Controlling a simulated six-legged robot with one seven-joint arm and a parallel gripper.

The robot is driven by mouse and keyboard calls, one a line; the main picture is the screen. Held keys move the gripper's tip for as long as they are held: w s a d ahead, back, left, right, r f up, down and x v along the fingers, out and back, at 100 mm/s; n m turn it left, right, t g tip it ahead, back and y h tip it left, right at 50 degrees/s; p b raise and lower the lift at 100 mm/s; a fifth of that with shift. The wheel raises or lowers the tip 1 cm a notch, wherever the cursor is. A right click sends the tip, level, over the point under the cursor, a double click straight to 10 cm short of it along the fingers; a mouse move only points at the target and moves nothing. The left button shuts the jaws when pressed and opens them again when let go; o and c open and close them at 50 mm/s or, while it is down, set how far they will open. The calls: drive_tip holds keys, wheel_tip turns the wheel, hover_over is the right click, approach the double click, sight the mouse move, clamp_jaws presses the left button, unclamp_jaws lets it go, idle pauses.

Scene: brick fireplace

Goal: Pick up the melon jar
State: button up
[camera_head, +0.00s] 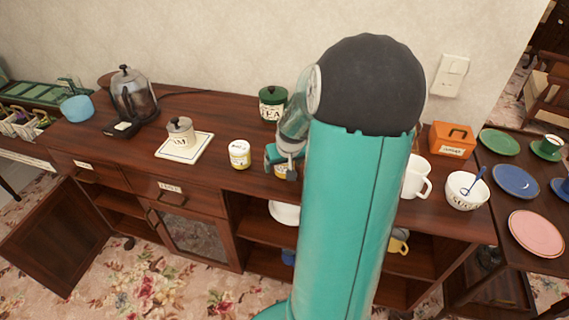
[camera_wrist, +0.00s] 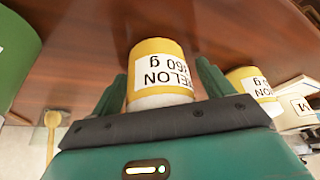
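The melon jar (camera_wrist: 160,72) is a small yellow and white jar with a white label reading "MELON" and a weight, upside down in the wrist view. It stands on the brown wooden sideboard. My gripper (camera_wrist: 163,75) is open, with one green finger on each side of the jar and small gaps visible beside it. In the head view my gripper (camera_head: 282,161) is low over the sideboard, and the jar is mostly hidden by my gripper and arm.
A similar yellow jar (camera_head: 240,154) stands left of my gripper, close beside a finger in the wrist view (camera_wrist: 255,85). A green tea canister (camera_head: 272,103) stands behind. A white lidded pot (camera_head: 181,134), kettle (camera_head: 135,93), white mug (camera_head: 415,177) and sugar bowl (camera_head: 466,191) share the sideboard.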

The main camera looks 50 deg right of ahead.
drive_tip(key=c, duration=1.2)
drive_tip(key=shift+r, duration=0.15)
